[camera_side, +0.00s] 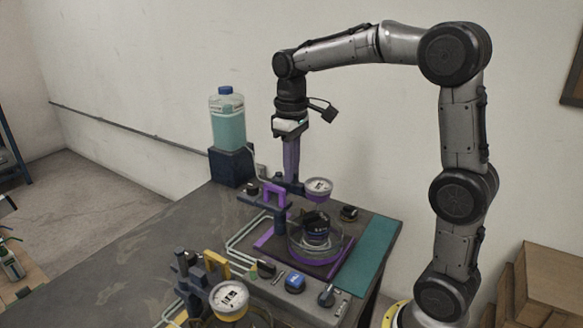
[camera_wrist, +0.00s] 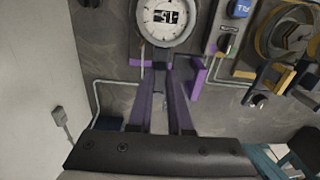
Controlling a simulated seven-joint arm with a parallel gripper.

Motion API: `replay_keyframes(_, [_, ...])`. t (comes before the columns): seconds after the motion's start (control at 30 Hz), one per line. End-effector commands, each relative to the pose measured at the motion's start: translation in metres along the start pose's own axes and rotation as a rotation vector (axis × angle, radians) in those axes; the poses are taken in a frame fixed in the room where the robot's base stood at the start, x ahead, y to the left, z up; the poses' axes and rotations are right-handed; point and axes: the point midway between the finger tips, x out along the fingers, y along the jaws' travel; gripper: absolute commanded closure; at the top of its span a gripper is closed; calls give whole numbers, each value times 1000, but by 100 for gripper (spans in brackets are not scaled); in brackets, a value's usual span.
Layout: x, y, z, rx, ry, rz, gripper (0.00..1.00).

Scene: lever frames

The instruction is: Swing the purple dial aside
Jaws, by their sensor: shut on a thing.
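The purple dial (camera_side: 319,184) has a round white face and a purple rim. It sits on a dark arm above a glass dish (camera_side: 316,248) that holds a dark round part. The dial face (camera_wrist: 163,17) shows at the top of the wrist view, just beyond my fingertips. My gripper (camera_side: 291,183) points straight down with long purple-toned fingers, shut on the dial's arm just left of the dial. A purple bracket (camera_side: 274,192) stands left of the fingers.
A second unit with a yellow dial (camera_side: 229,298) stands at the front. A bottle of teal liquid (camera_side: 228,125) is on a dark block at the back left. A blue knob (camera_side: 295,282) is near the front. A teal mat (camera_side: 365,258) lies at the right.

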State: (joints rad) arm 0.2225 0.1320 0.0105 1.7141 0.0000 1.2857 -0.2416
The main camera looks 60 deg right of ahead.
Motion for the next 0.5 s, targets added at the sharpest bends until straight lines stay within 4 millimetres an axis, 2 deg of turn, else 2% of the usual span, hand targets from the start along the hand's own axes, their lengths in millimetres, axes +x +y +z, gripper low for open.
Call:
replay_keyframes(0.27, [-2,5,0,-134,3,2,100])
replay_keyframes(0.5, [-2,12,-2,-344,3,2,100])
